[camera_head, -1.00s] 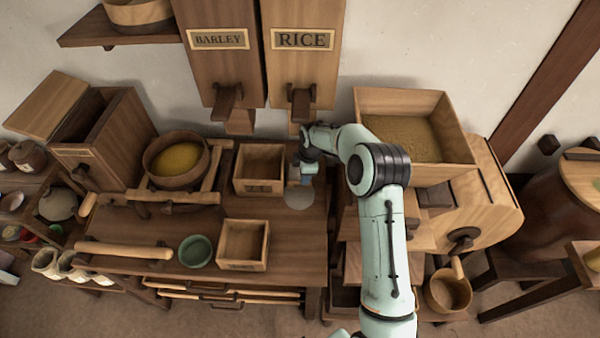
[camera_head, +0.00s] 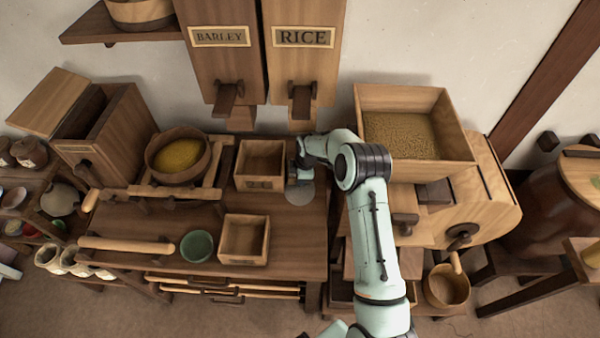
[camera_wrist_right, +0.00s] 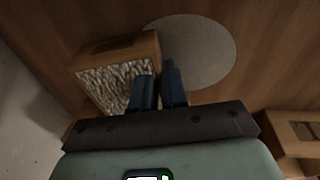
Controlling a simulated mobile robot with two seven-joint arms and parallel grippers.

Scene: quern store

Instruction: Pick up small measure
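Two small square open wooden boxes stand on the workbench. I cannot tell from looks alone which is called the small measure. The rear box (camera_head: 258,184) is beside my right gripper (camera_head: 301,177), which reaches down at its right side, over a grey disc (camera_head: 300,195). The front box (camera_head: 243,258) stands apart, nearer the bench's front edge. My left gripper is out of view.
A green bowl (camera_head: 197,246) stands left of the front box. A round sieve (camera_head: 160,165) with yellow grain sits on a wooden frame at left. Barley (camera_head: 218,36) and rice (camera_head: 304,37) chutes hang behind. A grain hopper (camera_head: 455,145) stands at right.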

